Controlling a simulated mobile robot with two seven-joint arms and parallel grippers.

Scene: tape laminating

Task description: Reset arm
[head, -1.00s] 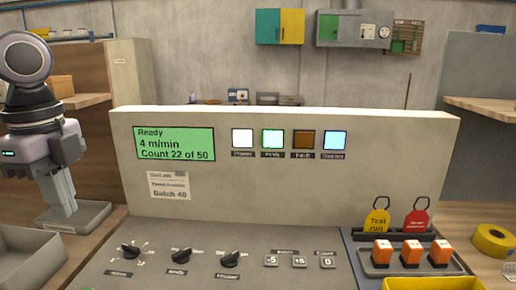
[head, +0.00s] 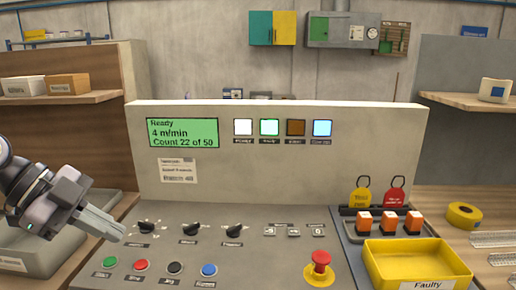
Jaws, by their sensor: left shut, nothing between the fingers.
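My left gripper (head: 118,232) is at the lower left of the head view. Its fingers are shut and empty, pointing right over the left edge of the control panel (head: 270,265). The fingertips are just left of and below the leftmost black knob (head: 146,227); I cannot tell whether they touch the panel. The upright console (head: 290,180) has a green display (head: 183,133) reading "Ready", "4 m/min" and "Count 22 of 50". My right gripper is not in view.
The panel has several coloured buttons, including a red one (head: 141,264), and a red emergency knob (head: 321,262) on yellow. A yellow "Faulty" tray (head: 455,262), orange-topped blocks (head: 389,222) and yellow tape (head: 464,214) are at right. A grey tray (head: 40,262) lies under my left arm.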

